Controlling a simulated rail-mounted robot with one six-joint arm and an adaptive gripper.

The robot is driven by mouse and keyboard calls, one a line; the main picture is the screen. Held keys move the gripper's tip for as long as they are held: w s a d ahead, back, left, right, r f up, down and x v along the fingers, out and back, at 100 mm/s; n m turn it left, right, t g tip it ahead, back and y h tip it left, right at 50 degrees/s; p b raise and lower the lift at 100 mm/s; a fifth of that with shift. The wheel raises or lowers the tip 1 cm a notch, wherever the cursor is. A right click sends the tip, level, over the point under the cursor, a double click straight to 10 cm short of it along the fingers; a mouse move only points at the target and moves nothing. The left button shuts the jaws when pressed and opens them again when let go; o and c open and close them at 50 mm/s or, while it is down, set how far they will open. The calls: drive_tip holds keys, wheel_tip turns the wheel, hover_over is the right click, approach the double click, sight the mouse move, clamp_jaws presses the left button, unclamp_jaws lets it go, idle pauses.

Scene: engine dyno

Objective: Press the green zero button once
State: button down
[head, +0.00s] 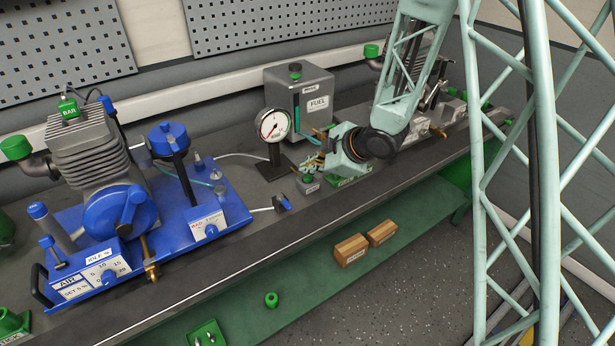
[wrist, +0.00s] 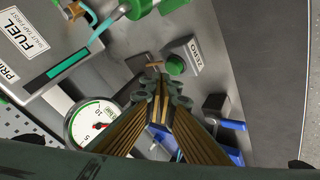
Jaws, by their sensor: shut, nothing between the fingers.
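The green zero button (wrist: 175,65) is a round green cap on a small grey box labelled ZERO (wrist: 194,52). In the head view the button (head: 308,177) sits on its grey box on the bench, in front of the fuel tank and right of the dial gauge. My gripper (wrist: 158,84) is shut and empty, its brass-coloured fingers together. In the wrist view its tips show just left of and below the button, with a gap in the picture. In the head view my gripper (head: 309,163) is just above the button; whether they touch cannot be told.
A dial gauge (head: 273,124) on a dark post stands left of my gripper. The grey fuel tank (head: 316,97) is behind it. A blue engine rig (head: 118,207) is at the left. The bench front edge (head: 290,238) is clear.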

sight(308, 178)
drive_tip(key=shift+r, duration=0.15)
drive_tip(key=shift+r+p, duration=1.95)
drive_tip(key=shift+r, duration=0.4)
